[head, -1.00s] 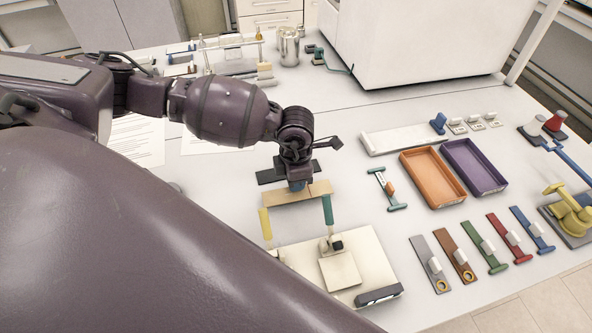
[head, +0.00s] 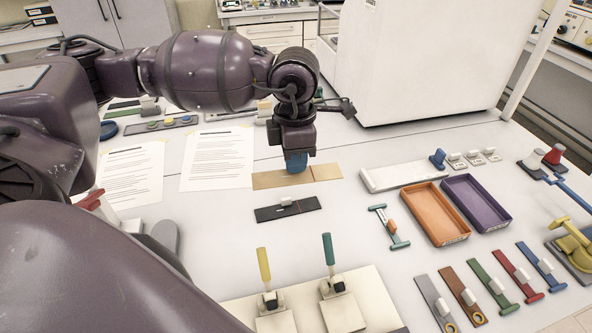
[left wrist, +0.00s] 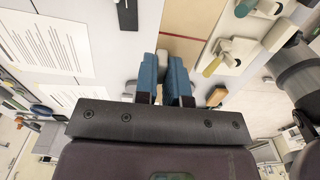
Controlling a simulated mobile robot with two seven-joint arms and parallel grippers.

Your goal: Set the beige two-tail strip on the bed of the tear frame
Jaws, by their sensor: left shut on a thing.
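My left gripper (head: 296,162), with blue fingertips, points down and is shut on the beige strip (head: 268,180). The strip lies crosswise under the fingers, and a thin line shows across it; whether it touches the table I cannot tell. A cream frame (head: 380,288), which looks like the tear frame, stands at the bottom centre, nearer than the strip. It has a yellow lever (head: 264,265) and a teal lever (head: 328,250). My right gripper is out of view.
A black strip (head: 272,214) with a white grip lies between the beige strip and the frame. An orange tray (head: 436,215) and a purple tray (head: 478,204) stand to the right. Several coloured strips lie at the lower right. Printed sheets (head: 220,158) lie at left.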

